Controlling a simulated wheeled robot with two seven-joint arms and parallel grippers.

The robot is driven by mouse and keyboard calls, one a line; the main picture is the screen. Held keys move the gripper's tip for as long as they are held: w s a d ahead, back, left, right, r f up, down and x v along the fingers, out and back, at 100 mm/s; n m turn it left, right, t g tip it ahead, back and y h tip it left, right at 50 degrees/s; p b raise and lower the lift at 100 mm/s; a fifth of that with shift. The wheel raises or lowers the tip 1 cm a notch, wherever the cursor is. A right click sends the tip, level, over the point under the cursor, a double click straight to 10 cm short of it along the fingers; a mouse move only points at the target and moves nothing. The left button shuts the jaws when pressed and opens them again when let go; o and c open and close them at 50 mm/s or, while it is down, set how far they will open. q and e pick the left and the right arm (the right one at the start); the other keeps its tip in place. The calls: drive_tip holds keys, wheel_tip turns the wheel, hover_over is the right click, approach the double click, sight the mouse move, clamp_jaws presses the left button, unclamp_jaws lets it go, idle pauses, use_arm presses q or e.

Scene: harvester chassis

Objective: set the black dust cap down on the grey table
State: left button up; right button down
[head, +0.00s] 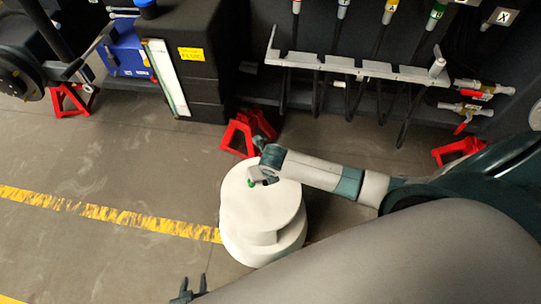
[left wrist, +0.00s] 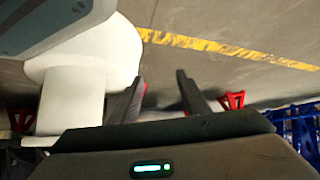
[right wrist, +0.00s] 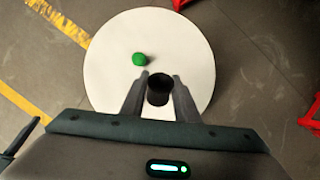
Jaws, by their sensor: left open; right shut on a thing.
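The table (head: 240,215) is a pale, almost white round pedestal with a disc top; its top also shows in the right wrist view (right wrist: 110,65). My right gripper (right wrist: 158,88) is shut on the black dust cap (right wrist: 159,92), a small dark cylinder, over the tabletop. I cannot tell if the cap touches the top. In the head view my right gripper (head: 262,178) is small and the cap is hard to make out. My left gripper (head: 188,287) is open and empty, low in the head view, apart from the table. It also shows in the left wrist view (left wrist: 160,82).
A green ball-like piece (right wrist: 139,59) lies on the tabletop beside the cap.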

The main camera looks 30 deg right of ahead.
sight(270, 194)
drive_tip(key=s, duration=0.1)
drive_tip(key=s+p, duration=0.1)
drive_tip(key=s, duration=0.1)
drive_tip(key=shift+d+f+g+p, duration=0.15)
drive_tip(key=shift+f+g+p, duration=0.15)
drive_tip(key=shift+f, duration=0.1)
use_arm(q)
drive_tip(key=s+a+f+g, duration=0.1)
drive_tip(key=s, duration=0.5)
drive_tip(key=shift+s+a+f+g, duration=0.2)
drive_tip(key=shift+a+f+g, duration=0.2)
drive_tip(key=shift+s, duration=0.1)
use_arm(e)
drive_tip(key=shift+p, duration=0.4)
drive_tip(key=shift+f+b, duration=0.3)
drive_tip(key=shift+f, duration=0.2)
drive_tip(key=shift+s+b+x, duration=0.25)
drive_tip(key=shift+b+x, duration=0.55)
drive_tip(key=shift+x, duration=0.25)
drive_tip(key=shift+f+b, duration=0.4)
drive_tip(key=shift+f, duration=0.25)
use_arm(q)
drive_tip(key=shift+w+y+b, duration=0.3)
drive_tip(key=shift+w+b, duration=0.15)
drive_tip(key=shift+w, duration=0.95)
use_arm(e)
drive_tip(key=shift+x, duration=0.8)
